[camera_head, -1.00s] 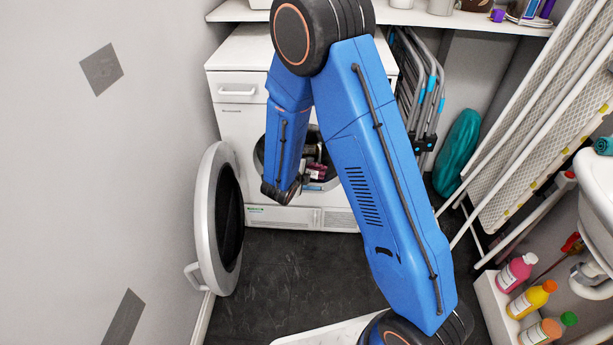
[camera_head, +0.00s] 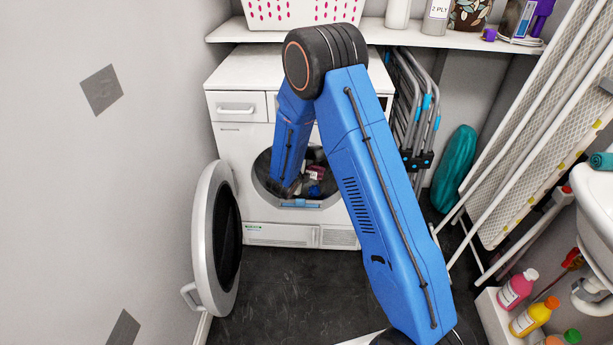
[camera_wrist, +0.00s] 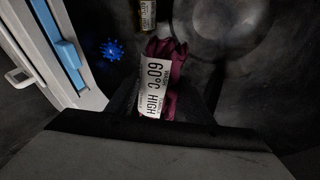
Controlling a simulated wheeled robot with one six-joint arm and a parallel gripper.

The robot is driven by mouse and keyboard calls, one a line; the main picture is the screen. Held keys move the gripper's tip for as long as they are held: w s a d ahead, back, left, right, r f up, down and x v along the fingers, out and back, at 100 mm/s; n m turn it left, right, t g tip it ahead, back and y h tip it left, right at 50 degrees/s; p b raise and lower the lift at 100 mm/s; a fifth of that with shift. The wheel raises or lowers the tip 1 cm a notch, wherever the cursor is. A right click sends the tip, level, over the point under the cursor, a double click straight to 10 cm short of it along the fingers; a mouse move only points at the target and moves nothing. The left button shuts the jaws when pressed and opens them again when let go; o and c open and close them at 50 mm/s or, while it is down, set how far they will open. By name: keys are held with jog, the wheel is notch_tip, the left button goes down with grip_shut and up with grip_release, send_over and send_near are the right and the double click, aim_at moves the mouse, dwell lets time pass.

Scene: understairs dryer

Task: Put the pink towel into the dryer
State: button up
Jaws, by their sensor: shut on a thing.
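The white dryer (camera_head: 232,170) stands at the back with its round door (camera_head: 215,240) swung wide open to the left. My arm reaches into its drum. In the wrist view my gripper (camera_wrist: 158,108) is shut on the pink towel (camera_wrist: 172,70), dark pink in the shade, with a white "60°C HIGH" label. The towel is inside the drum, above or near its dark wall; I cannot tell whether it touches. A small pink patch, likely the towel, shows in the drum opening in the head view (camera_head: 316,172). My fingertips are mostly hidden there.
A blue spiky ball (camera_wrist: 112,50) and a yellow-labelled item (camera_wrist: 148,14) lie in the drum. The blue-edged opening rim (camera_wrist: 68,62) is close on the left. A folded rack (camera_head: 415,120) and ironing board (camera_head: 535,150) stand right; bottles (camera_head: 515,288) are at lower right.

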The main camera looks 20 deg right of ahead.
jog(key=w+d+f, duration=0.1)
jog(key=w+d, duration=0.1)
jog(key=w, duration=0.3)
jog(key=shift+w, duration=0.4)
jog(key=shift+f, duration=0.1)
notch_tip(320, 180, down, 7)
dwell(1.6)
jog(key=o, duration=1.2)
